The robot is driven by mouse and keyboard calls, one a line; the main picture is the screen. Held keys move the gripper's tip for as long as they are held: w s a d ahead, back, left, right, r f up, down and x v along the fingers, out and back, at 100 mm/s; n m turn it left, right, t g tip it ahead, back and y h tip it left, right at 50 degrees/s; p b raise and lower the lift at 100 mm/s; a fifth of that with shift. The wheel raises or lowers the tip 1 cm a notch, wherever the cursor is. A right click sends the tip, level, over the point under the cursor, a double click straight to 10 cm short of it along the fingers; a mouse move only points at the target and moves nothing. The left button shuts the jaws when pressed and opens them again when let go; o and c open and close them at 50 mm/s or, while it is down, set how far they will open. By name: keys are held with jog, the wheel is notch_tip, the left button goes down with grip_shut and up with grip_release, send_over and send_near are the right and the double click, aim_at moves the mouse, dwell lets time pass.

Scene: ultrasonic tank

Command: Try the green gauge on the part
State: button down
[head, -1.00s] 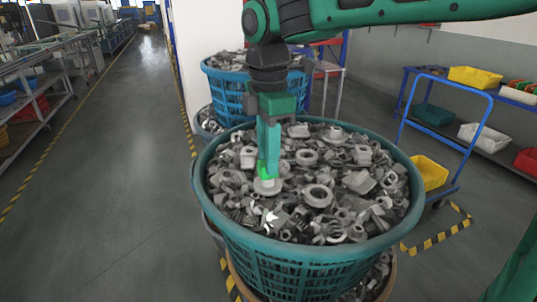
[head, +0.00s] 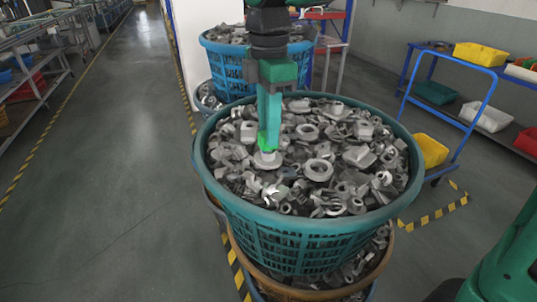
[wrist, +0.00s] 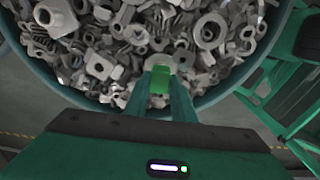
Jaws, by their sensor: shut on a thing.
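My gripper (head: 268,140) points down into the teal basket (head: 215,190) and is shut on the bright green gauge (head: 264,145). In the wrist view the gauge (wrist: 160,82) shows between the two fingers. A pale grey flanged part (head: 267,160) lies on top of the heap directly below the gauge. The part also shows in the wrist view (wrist: 161,62), just beyond the gauge, which partly covers it. The gauge's lower end is at or very near the part; I cannot tell whether it touches or goes into it.
Many grey metal parts (head: 318,170) fill the basket around the gripper. A blue basket (head: 225,60) of parts stands behind. A blue trolley (head: 470,125) and a bench with coloured bins (head: 480,52) are at right. The aisle floor (head: 100,170) at left is clear.

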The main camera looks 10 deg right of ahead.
jog(key=shift+r, duration=1.85)
jog(key=shift+r, duration=0.2)
jog(key=shift+r, duration=1.8)
